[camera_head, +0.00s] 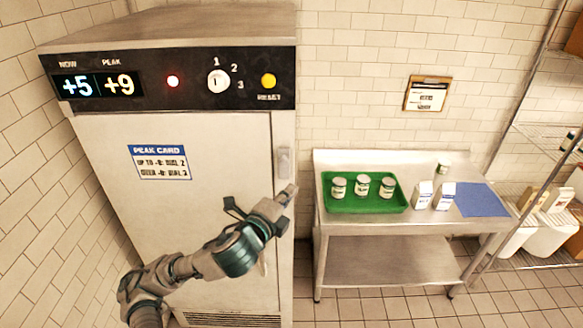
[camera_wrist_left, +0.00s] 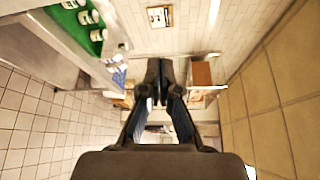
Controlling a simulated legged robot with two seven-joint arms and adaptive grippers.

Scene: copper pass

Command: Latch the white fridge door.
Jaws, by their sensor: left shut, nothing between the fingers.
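The white fridge (camera_head: 130,120) stands on the left in the head view. Its door (camera_head: 225,150) looks flush with the frame, but I cannot tell whether it is latched. A small upright metal latch (camera_head: 285,162) sits at the right edge of the front. My left gripper (camera_head: 289,190) is just below the latch, in front of the right edge; I cannot tell whether it touches. It is shut and empty, and its closed fingers show in the left wrist view (camera_wrist_left: 160,72). My left arm covers the lower part of the door. My right gripper is not in view.
A control panel (camera_head: 185,82) reads +5 and +9 above the door, with a dial and two round lights. A steel table (camera_head: 385,262) to the right holds a green tray (camera_head: 345,205) of cans, two cartons and a blue mat (camera_head: 480,200). Wire shelving stands at far right.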

